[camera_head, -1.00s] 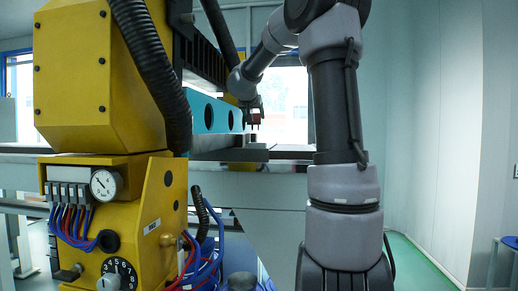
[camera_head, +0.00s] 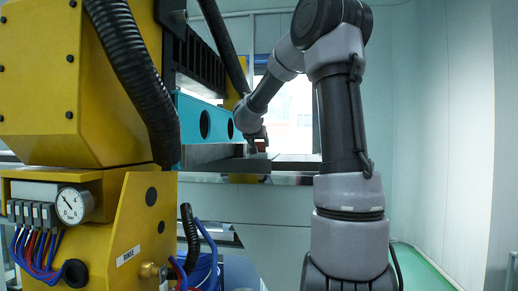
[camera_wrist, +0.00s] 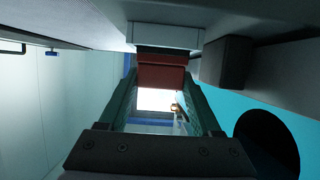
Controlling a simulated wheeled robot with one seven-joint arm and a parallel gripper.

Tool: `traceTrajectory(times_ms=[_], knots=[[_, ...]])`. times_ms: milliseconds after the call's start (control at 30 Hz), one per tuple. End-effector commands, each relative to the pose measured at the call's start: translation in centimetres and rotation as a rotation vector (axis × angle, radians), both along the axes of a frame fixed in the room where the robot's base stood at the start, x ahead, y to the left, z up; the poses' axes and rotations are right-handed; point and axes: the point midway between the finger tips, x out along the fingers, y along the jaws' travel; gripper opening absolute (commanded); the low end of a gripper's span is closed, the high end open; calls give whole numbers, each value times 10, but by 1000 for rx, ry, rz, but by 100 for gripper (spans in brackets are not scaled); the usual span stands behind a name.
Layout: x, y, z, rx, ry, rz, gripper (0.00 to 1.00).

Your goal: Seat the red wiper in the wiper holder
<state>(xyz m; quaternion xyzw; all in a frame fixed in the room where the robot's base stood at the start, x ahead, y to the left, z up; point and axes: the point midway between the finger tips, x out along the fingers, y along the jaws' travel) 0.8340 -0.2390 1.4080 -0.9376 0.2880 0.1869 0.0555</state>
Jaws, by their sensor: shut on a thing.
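My gripper (camera_wrist: 161,82) is shut on the red wiper (camera_wrist: 161,72), which shows between the two dark green fingers in the wrist view. A light grey block (camera_wrist: 165,36), which looks like the wiper holder, is just beyond the wiper's upper edge. A dark band lies between them; I cannot tell whether wiper and block touch or how far the wiper is in. In the head view my gripper (camera_head: 257,142) is small, beside the end of the teal beam, with a speck of red at its tip. The holder cannot be made out there.
The teal beam (camera_head: 197,122) with round holes runs close to the gripper; it fills the right of the wrist view (camera_wrist: 285,85). A dark block (camera_wrist: 226,62) is right of the wiper. The yellow machine (camera_head: 70,85) with hoses stands left. A grey ledge (camera_head: 230,179) lies below.

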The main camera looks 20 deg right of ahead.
Motion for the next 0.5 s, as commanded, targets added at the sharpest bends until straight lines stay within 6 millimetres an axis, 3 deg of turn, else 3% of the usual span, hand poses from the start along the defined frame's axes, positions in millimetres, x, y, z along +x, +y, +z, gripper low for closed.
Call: traceTrajectory(times_ms=[100,500], knots=[[0,0,-13,-1,2,-1,12],[0,0,-18,1,-2,1,12]])
